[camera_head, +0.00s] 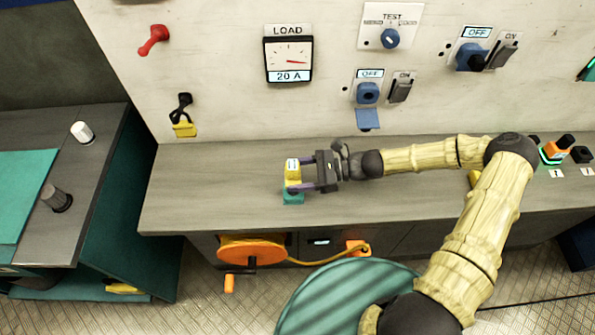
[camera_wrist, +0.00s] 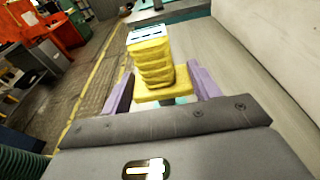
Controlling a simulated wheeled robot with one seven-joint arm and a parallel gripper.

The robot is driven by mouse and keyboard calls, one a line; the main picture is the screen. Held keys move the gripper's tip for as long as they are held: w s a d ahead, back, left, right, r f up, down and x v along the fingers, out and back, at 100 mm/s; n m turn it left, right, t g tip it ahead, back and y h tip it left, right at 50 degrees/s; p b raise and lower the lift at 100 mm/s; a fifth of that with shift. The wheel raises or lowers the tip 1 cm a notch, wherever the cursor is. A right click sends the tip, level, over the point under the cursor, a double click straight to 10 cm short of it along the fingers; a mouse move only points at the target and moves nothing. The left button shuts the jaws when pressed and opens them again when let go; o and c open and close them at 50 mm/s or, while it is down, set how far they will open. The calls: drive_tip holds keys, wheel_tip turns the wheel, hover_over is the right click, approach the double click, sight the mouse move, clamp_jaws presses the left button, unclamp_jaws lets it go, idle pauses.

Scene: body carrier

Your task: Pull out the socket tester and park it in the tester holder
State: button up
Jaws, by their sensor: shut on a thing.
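The yellow socket tester (camera_head: 293,170) with a pale top face stands upright between the purple fingers of my gripper (camera_head: 297,187), over the worktop. In the wrist view the ribbed yellow tester (camera_wrist: 152,62) sits between both fingers of my gripper (camera_wrist: 160,90), which are shut on its wider base. A teal block, which looks like the tester holder (camera_head: 293,198), is directly below the tester on the worktop. I cannot tell whether the tester rests in it or is just above it. A blue socket (camera_head: 367,93) on the wall is empty, its flap hanging open.
A second blue socket (camera_head: 470,56) is on the wall beside a switch. The worktop (camera_head: 220,175) is clear left of my gripper. An orange cable reel (camera_head: 252,248) is below the front edge.

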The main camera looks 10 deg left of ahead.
drive_tip(key=shift+f+b, duration=0.4)
drive_tip(key=shift+f, duration=0.65)
drive_tip(key=shift+p, duration=0.5)
idle(1.0)
drive_tip(key=shift+f+b, duration=1.25)
drive_tip(key=shift+f, duration=0.85)
drive_tip(key=o, duration=1.4)
drive_tip(key=shift+c, duration=0.2)
drive_tip(key=shift+d, duration=0.1)
drive_tip(key=b+v, duration=0.3)
drive_tip(key=v, duration=1.4)
drive_tip(key=shift+d+b, duration=0.15)
drive_tip(key=shift+b, duration=0.25)
